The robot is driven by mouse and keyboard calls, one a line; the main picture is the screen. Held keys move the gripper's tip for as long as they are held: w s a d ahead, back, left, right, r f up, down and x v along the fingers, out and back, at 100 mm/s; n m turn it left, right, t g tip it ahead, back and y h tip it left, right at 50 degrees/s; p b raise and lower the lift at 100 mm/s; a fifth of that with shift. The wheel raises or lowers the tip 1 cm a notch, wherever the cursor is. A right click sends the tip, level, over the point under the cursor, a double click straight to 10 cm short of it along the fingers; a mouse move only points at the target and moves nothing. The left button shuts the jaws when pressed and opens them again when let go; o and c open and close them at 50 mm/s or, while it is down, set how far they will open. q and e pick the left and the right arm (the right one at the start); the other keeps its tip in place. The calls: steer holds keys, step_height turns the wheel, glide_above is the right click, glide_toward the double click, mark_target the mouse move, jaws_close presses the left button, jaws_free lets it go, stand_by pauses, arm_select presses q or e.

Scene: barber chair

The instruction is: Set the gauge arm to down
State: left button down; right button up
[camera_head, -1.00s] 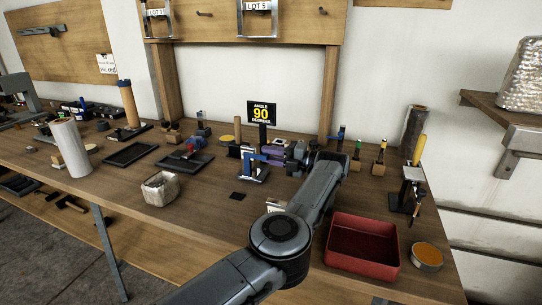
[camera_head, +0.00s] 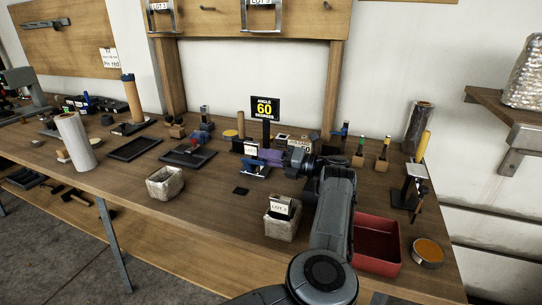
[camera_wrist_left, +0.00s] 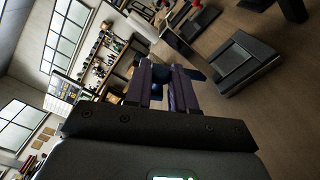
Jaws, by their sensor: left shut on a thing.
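The angle sign (camera_head: 265,108) reads 60 degrees and stands behind the gauge. The gauge (camera_head: 256,170), with blue parts, sits low on the bench in front of it. My left gripper (camera_head: 270,157) has purple fingers and is at the gauge, shut on its arm. The fingers and gauge parts overlap, so the arm's exact tilt is hard to see. In the left wrist view, a small blue part (camera_wrist_left: 155,68) shows between the purple fingers of my left gripper (camera_wrist_left: 160,76). My right gripper is not in view.
A red tray (camera_head: 377,243) and a pale bin with a lot tag (camera_head: 281,222) flank my left forearm. Another pale bin (camera_head: 165,183) stands left of the gauge. Black trays (camera_head: 134,149) lie farther left.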

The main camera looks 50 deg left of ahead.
arm_select(q)
steer(key=shift+s+d+f+n, duration=0.15)
steer(key=shift+s+d+n, duration=0.15)
steer(key=shift+n, duration=0.3)
steer(key=c, duration=1)
jaws_free()
steer(key=shift+o, duration=0.2)
